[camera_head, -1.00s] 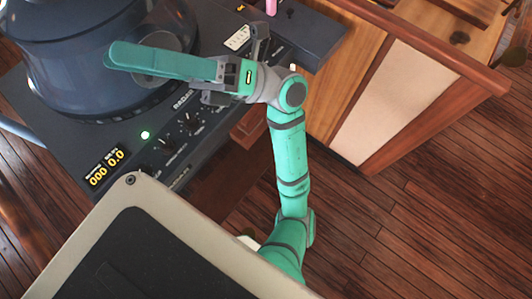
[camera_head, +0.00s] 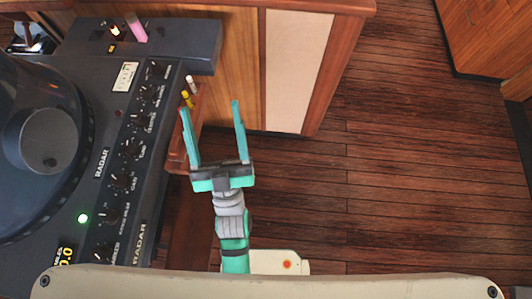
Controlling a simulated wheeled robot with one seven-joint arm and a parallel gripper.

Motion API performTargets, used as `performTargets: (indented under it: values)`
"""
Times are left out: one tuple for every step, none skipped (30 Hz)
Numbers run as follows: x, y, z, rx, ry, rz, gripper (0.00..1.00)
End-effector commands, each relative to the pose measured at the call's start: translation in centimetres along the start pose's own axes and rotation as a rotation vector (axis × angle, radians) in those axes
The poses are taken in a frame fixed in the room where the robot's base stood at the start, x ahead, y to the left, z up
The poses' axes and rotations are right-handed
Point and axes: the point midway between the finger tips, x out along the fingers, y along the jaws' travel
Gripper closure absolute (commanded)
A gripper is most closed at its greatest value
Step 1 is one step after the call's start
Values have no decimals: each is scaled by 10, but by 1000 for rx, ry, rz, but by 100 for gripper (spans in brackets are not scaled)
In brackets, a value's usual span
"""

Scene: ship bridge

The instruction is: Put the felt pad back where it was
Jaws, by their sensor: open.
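My gripper (camera_head: 211,106) is open, its two long teal fingers spread apart and pointing up in the picture. Nothing shows between the fingers. It is just right of the radar console, with its left finger over or beside a small wooden holder (camera_head: 179,153) on the console's side; I cannot tell the height between them. I cannot make out a felt pad in this view.
The dark radar console (camera_head: 105,190) with knobs and a large round housing (camera_head: 40,135) fills the left. A pink cylinder (camera_head: 137,28) stands on its top end. A wooden cabinet (camera_head: 300,70) stands behind; the plank floor at right is clear.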

Motion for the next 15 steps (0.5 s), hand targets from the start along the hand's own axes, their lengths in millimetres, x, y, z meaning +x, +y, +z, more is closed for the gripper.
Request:
performTargets:
  values:
    - [-19,6,13,5,-82,18,33]
    - [-29,10,19,8,-125,27,33]
    - [-44,15,28,11,-184,40,33]
    - [-55,19,33,13,-228,49,33]
    - [-66,23,39,15,-272,58,33]
    - [-82,27,46,17,-331,69,33]
    - [-94,31,50,18,-375,77,33]
    - [-107,34,55,19,-420,84,33]
    - [-124,39,60,20,-478,92,33]
    - [-137,42,63,21,-523,99,33]
    - [-150,45,65,21,-567,104,33]
    - [-168,50,68,22,-625,112,33]
    - [-181,53,70,22,-668,117,33]
    - [-194,56,70,21,-709,122,33]
    - [-211,59,71,20,-762,126,33]
